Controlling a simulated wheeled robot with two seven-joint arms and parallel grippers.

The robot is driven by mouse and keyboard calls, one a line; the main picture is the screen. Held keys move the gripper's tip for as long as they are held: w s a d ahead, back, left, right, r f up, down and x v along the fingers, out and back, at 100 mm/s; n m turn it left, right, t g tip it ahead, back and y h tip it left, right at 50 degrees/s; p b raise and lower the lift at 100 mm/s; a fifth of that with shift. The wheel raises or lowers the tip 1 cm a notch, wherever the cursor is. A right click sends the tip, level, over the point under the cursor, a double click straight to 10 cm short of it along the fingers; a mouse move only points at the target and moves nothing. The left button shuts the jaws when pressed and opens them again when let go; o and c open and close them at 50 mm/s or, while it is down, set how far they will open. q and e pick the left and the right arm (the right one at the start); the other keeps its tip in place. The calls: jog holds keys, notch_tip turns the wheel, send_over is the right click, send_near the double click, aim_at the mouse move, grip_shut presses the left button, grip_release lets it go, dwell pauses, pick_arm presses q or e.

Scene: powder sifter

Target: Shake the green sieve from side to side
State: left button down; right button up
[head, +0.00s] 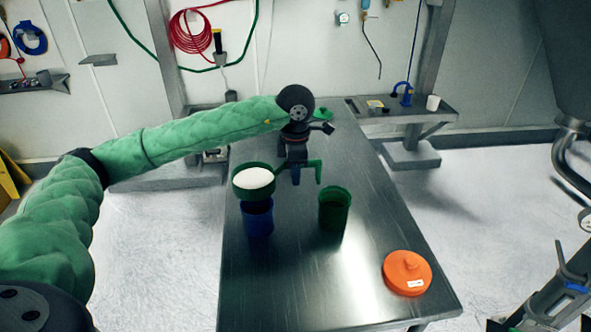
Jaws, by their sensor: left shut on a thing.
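The green sieve (254,195) is a round pan in the head view, left of the middle, with white powder (253,178) inside. My left gripper (297,172) is at the sieve's right side and is shut on the sieve; the exact grip is small and partly hidden. The sieve is over a blue container (257,219) on the metal table. I cannot tell whether the sieve touches the blue rim. My right gripper does not show.
The steel table (300,285) also bears an open green container (333,212) right of the blue one and an orange lid (407,274) near the front right. The table's front middle is bare. A side bench (440,108) with a white cup (433,102) stands behind.

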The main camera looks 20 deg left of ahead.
pick_arm(q)
jog(key=shift+s+f, duration=0.1)
jog(key=shift+f, duration=1.25)
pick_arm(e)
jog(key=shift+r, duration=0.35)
pick_arm(q)
jog(key=shift+a, duration=0.1)
